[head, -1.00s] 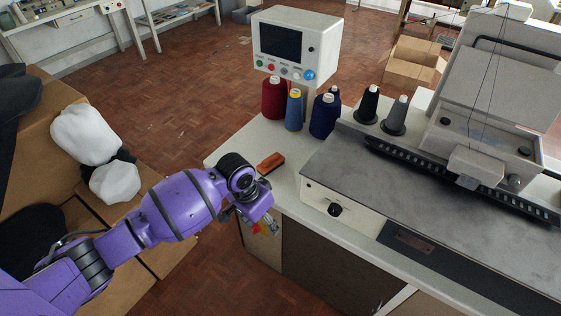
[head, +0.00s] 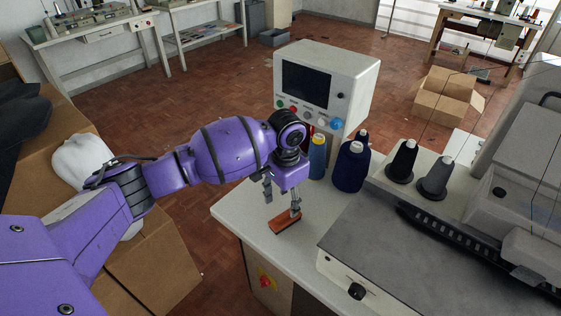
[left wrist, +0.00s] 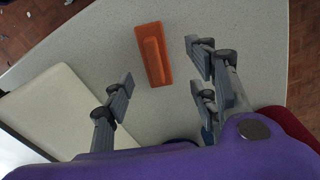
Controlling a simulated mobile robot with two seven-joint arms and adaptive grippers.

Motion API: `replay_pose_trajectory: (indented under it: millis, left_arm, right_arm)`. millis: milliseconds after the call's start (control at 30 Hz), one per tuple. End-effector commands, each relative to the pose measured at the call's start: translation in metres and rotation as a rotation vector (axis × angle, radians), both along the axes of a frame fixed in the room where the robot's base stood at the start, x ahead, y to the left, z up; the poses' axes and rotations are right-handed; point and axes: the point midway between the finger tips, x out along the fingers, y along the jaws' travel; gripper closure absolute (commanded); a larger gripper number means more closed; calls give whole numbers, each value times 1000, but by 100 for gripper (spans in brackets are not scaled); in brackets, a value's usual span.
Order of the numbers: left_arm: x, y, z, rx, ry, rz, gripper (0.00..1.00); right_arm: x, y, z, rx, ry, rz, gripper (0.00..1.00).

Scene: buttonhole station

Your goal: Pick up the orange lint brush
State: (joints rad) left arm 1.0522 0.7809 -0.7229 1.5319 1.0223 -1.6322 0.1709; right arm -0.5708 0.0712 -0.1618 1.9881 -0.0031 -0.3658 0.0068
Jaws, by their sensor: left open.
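The orange lint brush (head: 285,222) lies flat on the pale worktop near its left front corner. In the left wrist view the lint brush (left wrist: 153,54) lies ahead of the open fingers, closer to the finger pair on the right. My left gripper (head: 282,204) is open and empty above the brush, pointing down, with one finger overlapping the brush in the head view. The left gripper (left wrist: 160,82) shows its fingers spread wide in the wrist view. I cannot tell the exact height gap. My right gripper is in neither view.
The worktop (head: 240,212) has free room around the brush. Blue thread cones (head: 352,168) and a control box (head: 322,88) stand just behind. The grey machine bed (head: 390,245) is at the right. Cardboard boxes (head: 150,265) stand below my left arm.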

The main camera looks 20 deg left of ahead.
Motion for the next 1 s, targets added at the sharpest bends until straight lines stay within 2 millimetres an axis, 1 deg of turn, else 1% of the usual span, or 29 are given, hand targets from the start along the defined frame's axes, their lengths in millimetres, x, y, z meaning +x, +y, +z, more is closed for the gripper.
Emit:
replay_pose_trajectory:
  millis: [33,200,400,533,733,1000]
  left_arm:
    - [0,-1,-7,0,1,0,47]
    - [-1,-2,-27,0,0,-1,47]
    - [-2,-4,-57,-1,1,0,47]
    - [-2,-4,-64,0,-1,-2,47]
    - [-2,-4,-64,0,-2,-2,47]
    - [-2,-4,-64,0,-2,-1,82]
  right_arm:
    - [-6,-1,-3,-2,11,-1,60]
    - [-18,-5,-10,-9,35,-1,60]
    - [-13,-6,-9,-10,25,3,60]
    - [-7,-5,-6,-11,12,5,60]
    - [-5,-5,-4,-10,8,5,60]
    - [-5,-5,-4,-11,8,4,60]
